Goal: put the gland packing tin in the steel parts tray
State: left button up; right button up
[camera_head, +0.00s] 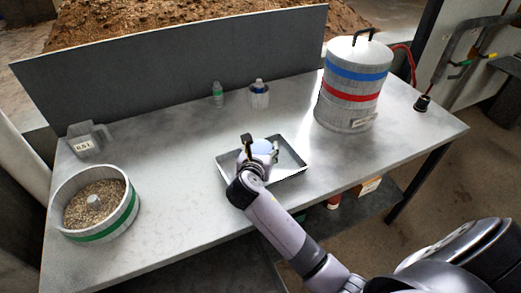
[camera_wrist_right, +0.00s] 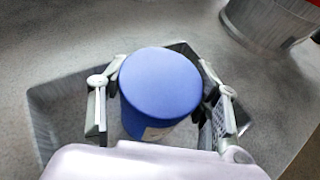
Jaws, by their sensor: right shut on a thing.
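The tray's wall also shows in the wrist view (camera_wrist_right: 48,125). Whether the tin's base touches the tray floor is hidden. My left gripper is not in view.
A large grey canister (camera_head: 350,112) with blue and red bands stands right of the tray. Two small bottles (camera_head: 217,94) (camera_head: 259,95) stand behind. The table's left middle is clear.

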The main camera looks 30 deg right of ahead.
jog(key=o, duration=1.4)
jog(key=v, duration=1.2)
jog(key=shift+r, duration=0.1)
